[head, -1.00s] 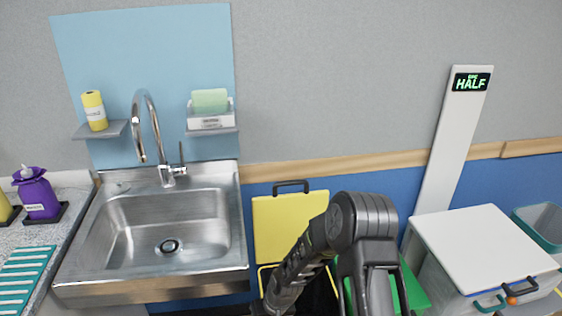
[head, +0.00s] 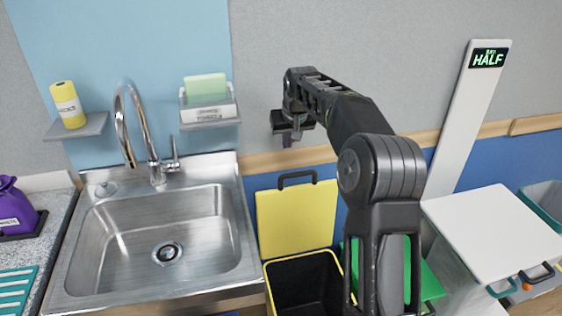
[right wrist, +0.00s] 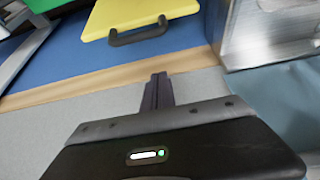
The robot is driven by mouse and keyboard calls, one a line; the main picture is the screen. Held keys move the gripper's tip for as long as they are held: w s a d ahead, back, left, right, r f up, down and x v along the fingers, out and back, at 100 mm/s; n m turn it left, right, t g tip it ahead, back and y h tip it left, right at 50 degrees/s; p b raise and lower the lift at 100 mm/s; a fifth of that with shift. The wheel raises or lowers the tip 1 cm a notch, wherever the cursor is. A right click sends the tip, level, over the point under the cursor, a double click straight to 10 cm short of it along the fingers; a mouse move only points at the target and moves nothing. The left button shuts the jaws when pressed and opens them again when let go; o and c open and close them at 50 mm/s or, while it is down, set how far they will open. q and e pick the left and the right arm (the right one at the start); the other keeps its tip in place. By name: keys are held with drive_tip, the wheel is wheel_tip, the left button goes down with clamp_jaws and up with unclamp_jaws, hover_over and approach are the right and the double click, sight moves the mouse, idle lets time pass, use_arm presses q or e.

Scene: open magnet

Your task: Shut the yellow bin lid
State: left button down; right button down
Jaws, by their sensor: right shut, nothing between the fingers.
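The yellow bin lid (head: 297,222) stands open and upright against the blue wall band, behind the open black bin with a yellow rim (head: 304,284). A dark handle (head: 297,179) is on the lid's top edge. My right gripper (head: 290,137) is raised above the lid and its handle, near the grey wall, apart from both. The right wrist view shows its fingers closed together (right wrist: 158,92), with nothing between them. The yellow lid (right wrist: 130,17) and its handle (right wrist: 139,36) lie beyond the fingertips there. My left gripper is not in view.
A steel sink (head: 158,240) with a tall faucet (head: 135,130) stands left of the bin. A white post with a HALF sign (head: 487,57) leans at the wall.

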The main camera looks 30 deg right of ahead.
drive_tip(key=shift+f, duration=0.15)
drive_tip(key=p+x, duration=0.2)
drive_tip(key=x, duration=0.8)
drive_tip(key=s, duration=0.1)
drive_tip(key=s+a, duration=0.1)
drive_tip(key=s, duration=0.2)
drive_tip(key=shift+a+f+p, duration=0.2)
drive_tip(key=shift+f+p, duration=0.05)
drive_tip(key=shift+p, duration=0.15)
